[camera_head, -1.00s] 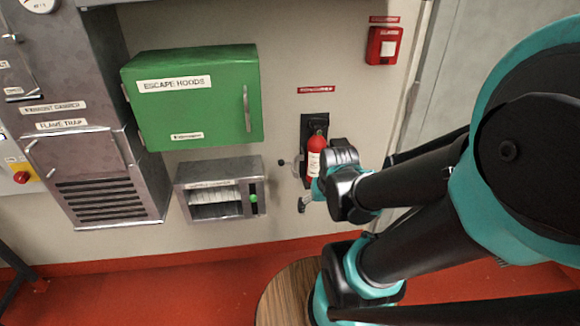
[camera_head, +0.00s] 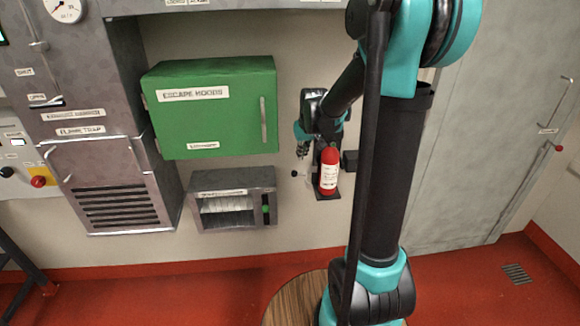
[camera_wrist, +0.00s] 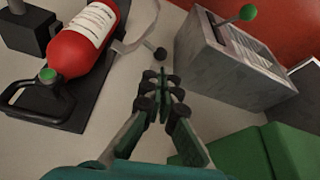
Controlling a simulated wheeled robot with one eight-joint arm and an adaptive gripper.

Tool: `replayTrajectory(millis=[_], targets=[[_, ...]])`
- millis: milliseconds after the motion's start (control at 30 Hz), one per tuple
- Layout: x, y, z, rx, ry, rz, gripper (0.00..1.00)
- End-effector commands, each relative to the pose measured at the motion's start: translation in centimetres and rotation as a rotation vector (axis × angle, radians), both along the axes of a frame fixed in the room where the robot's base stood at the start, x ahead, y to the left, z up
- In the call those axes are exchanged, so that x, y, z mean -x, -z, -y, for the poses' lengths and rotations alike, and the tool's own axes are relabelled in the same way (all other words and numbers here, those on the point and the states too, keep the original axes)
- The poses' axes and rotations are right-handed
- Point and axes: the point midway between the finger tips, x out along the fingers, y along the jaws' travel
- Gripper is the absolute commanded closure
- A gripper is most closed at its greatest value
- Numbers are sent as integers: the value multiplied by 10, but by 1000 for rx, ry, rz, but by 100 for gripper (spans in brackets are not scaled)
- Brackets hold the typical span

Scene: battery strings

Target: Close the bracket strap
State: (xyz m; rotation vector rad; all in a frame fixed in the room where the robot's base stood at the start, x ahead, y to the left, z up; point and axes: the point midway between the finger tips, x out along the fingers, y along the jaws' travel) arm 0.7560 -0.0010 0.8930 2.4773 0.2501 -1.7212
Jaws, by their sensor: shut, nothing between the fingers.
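The red fire extinguisher (camera_head: 329,171) with a white label stands in its black wall bracket (camera_head: 350,160). In the wrist view, the extinguisher (camera_wrist: 80,45) lies at upper left, along the black bracket plate (camera_wrist: 75,112). The pale grey bracket strap (camera_wrist: 137,32) stands out from the bracket on the extinguisher's right side, open, curving away from it. A dark knob (camera_wrist: 160,53) shows near its end. My gripper (camera_wrist: 160,84) is shut and empty, apart from the strap and just short of the knob. In the head view my gripper (camera_head: 299,146) is at the extinguisher's upper left.
A green escape hoods cabinet (camera_head: 212,110) is on the wall to the left. Below it is a grey metal box (camera_head: 232,198) with a green knob, also in the wrist view (camera_wrist: 220,60). My arm covers the wall right of the extinguisher.

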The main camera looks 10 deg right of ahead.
Motion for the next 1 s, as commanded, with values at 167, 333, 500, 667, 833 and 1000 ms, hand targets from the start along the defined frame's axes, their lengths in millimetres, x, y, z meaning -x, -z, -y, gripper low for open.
replayTrajectory(millis=[167,333,500,667,833,1000], targets=[[-54,3,-11,1,-40,-2,100],[-80,6,-17,0,-61,-3,100],[-88,9,-20,1,-69,-4,100],[-93,22,-21,1,-69,-4,100],[-103,49,-23,1,-69,-4,100],[-112,76,-26,1,-69,-4,100]])
